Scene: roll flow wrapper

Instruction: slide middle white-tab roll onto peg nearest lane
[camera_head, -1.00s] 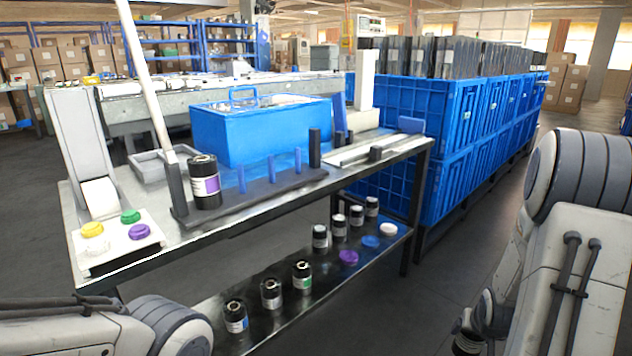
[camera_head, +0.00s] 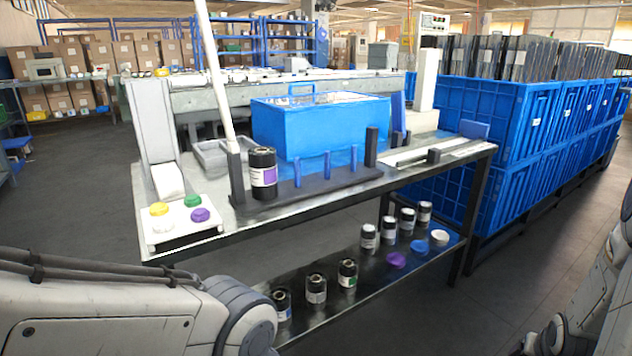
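On the bench top, a dark peg rack (camera_head: 315,186) carries three short blue pegs. The peg nearest the grey lane (camera_head: 440,152) is the rightmost blue one (camera_head: 354,158), and it is bare. A black roll with a purple label (camera_head: 263,176) stands at the rack's left end. On the lower shelf, a front row holds a blue-label roll (camera_head: 281,304), a white-label roll (camera_head: 316,289) in the middle and a green-label roll (camera_head: 347,273). Neither gripper shows; my arm links are at the lower left and right edge.
A blue bin (camera_head: 310,125) stands behind the rack. A tray (camera_head: 183,226) with coloured caps is at the bench's left end. A purple cap (camera_head: 396,260), a blue cap and a white cap lie on the shelf. Stacked blue crates (camera_head: 500,130) flank the right; floor in front is clear.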

